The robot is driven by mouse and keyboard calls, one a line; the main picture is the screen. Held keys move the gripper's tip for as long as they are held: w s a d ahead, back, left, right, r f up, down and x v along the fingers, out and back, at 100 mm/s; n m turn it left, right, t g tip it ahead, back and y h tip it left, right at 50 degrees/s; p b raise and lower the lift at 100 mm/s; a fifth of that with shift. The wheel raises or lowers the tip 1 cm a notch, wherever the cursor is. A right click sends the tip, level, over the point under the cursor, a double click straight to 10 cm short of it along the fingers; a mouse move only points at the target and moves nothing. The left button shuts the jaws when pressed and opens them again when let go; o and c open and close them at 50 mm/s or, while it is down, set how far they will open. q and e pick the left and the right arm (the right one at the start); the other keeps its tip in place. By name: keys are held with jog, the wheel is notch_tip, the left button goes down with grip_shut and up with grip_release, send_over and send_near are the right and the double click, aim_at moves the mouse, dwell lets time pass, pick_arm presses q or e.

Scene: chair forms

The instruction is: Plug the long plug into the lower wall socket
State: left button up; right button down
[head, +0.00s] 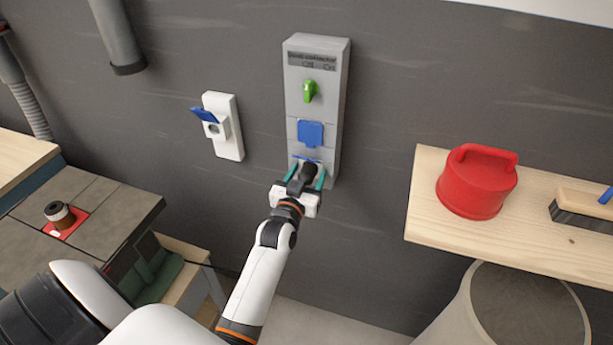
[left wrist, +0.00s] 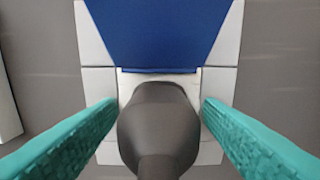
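The dark grey plug (head: 308,173) is at the lower socket of the tall grey wall box (head: 327,85). In the left wrist view the plug (left wrist: 158,122) points into the socket, under the raised blue lid (left wrist: 163,32). Its front meets the white socket rim, and the contact faces are hidden. My left gripper (head: 306,176) is open around the plug. Its teal fingers stand on both sides with a narrow gap to the plug's body. The upper socket's blue lid (head: 311,133) is closed. My right gripper is not in view.
A green switch (head: 310,90) sits above the sockets. A wooden shelf (head: 425,215) at the right holds a red lidded container (head: 477,182) and a brush (head: 582,212).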

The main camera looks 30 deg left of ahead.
pick_arm(q)
jog(key=shift+s, duration=0.1)
jog(key=b+v, duration=0.2)
jog(key=v, duration=1)
jog(key=s+d+f+m+g+h, duration=0.1)
jog(key=s+d+f+g, duration=0.2)
jog(key=f, duration=0.9)
jog(key=s+d+f+m+g+h+b, duration=0.1)
jog(key=s+d+f+g+h, duration=0.15)
jog(key=f, duration=0.85)
jog(key=s+d+f+m+g+h, duration=0.1)
jog(key=s+d+f+g, duration=0.2)
jog(key=f, duration=0.9)
jog(key=s+f+g, duration=0.2)
jog(key=s+f, duration=0.4)
jog(key=s, duration=0.3)
jog(key=s+f+m+g, duration=0.1)
jog(key=s+f+g, duration=0.2)
jog(key=s+f, duration=0.3)
jog(key=s+a+f+m+g, duration=0.1)
jog(key=s+f+g, duration=0.2)
jog(key=s+f, duration=0.4)
jog(key=s, duration=0.6)
jog(key=shift+s, duration=0.35)
